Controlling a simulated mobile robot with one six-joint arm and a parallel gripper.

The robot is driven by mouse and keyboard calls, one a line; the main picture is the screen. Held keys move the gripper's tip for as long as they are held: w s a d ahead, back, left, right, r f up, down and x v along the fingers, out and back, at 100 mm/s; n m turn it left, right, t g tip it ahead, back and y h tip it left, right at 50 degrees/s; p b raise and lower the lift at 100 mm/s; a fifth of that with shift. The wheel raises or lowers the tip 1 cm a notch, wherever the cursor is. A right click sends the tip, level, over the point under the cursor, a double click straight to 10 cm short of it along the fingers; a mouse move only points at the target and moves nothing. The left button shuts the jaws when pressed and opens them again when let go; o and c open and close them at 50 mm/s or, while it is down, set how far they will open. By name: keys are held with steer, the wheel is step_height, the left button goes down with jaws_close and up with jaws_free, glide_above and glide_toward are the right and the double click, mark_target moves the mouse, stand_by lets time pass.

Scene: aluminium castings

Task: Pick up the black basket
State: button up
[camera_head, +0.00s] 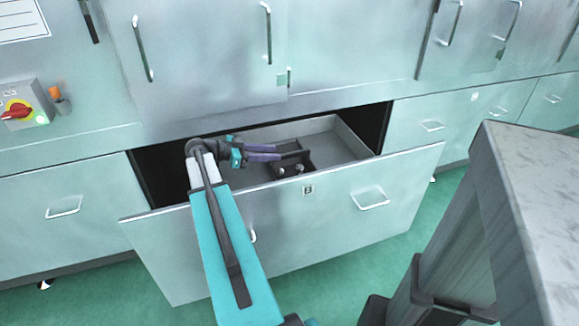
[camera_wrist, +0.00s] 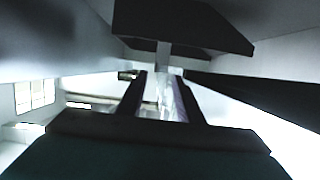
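The black basket (camera_head: 293,163) sits in the open drawer, toward its front, with a few small shiny round things in it. My gripper (camera_head: 279,153) reaches in from the left, its two purple fingers held roughly level and apart, with the tips at the basket's left upper edge. In the wrist view my gripper (camera_wrist: 165,75) shows as two dark fingers with a bright gap between them. A dark block (camera_wrist: 180,25) lies past the fingertips there; I cannot tell for sure that it is the basket. Whether the fingers touch the basket is unclear.
A grey tray wall (camera_head: 345,138) rises behind the basket. Cabinet doors (camera_head: 200,55) stand above the drawer. A grey table (camera_head: 540,190) is close at the right. Green floor is free in front.

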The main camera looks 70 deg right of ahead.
mark_target(291, 154)
steer(key=shift+x, duration=1.65)
steer(key=shift+x, duration=2.6)
steer(key=shift+a+r, duration=0.1)
steer(key=shift+c, duration=0.2)
jaws_close()
